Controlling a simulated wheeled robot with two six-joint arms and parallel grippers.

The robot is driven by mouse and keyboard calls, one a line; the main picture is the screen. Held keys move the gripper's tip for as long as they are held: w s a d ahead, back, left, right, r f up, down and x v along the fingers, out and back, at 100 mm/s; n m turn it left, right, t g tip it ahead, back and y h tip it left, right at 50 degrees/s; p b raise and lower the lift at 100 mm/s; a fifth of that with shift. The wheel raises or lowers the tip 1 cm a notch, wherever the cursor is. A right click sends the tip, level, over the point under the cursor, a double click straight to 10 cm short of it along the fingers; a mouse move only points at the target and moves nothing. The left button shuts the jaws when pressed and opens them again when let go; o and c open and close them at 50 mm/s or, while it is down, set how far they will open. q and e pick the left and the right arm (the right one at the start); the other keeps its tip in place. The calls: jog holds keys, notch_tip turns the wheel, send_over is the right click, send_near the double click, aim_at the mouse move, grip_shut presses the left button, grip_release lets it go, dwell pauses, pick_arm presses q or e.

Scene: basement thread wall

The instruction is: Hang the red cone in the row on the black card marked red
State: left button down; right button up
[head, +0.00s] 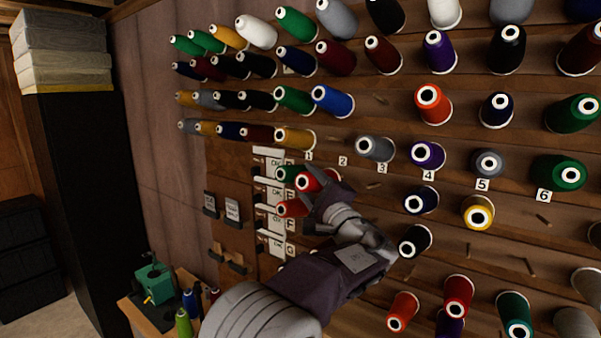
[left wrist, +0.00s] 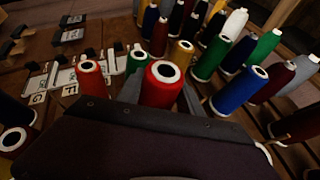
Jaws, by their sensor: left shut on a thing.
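In the left wrist view the red cone (left wrist: 161,84) stands between the two fingers. I cannot tell whether it is still on its peg. Another red cone (head: 290,208) sits just below it. Two small cards, a dark one (head: 210,204) and a paler one (head: 232,208), are on the wall to the left. Their writing is too small to read. My right gripper is not in view.
White label cards (head: 272,193) with letters run down beside the gripper. A green cone (head: 287,173) is close to the held one. Rows of cones fill the wall above and right. Empty pegs (head: 543,218) show at right. A green machine (head: 154,284) stands on a bench below.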

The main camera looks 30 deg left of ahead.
pick_arm(q)
jog(key=w, duration=0.2)
jog(key=w+f, duration=0.1)
jog(key=w, duration=0.1)
jog(key=shift+d, duration=0.1)
jog(key=shift+w+f, duration=0.1)
jog(key=shift+w, duration=0.5)
jog(key=shift+d, duration=0.1)
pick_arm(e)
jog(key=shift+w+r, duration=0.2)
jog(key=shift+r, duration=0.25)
pick_arm(q)
jog(key=shift+s, duration=0.1)
jog(key=shift+w, duration=0.2)
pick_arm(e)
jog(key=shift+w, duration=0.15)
pick_arm(q)
jog(key=shift+s+f+b, duration=0.2)
jog(key=shift+f+b, duration=0.05)
jog(key=shift+b, duration=0.3)
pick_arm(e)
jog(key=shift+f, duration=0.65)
pick_arm(q)
jog(key=c, duration=0.7)
grip_release()
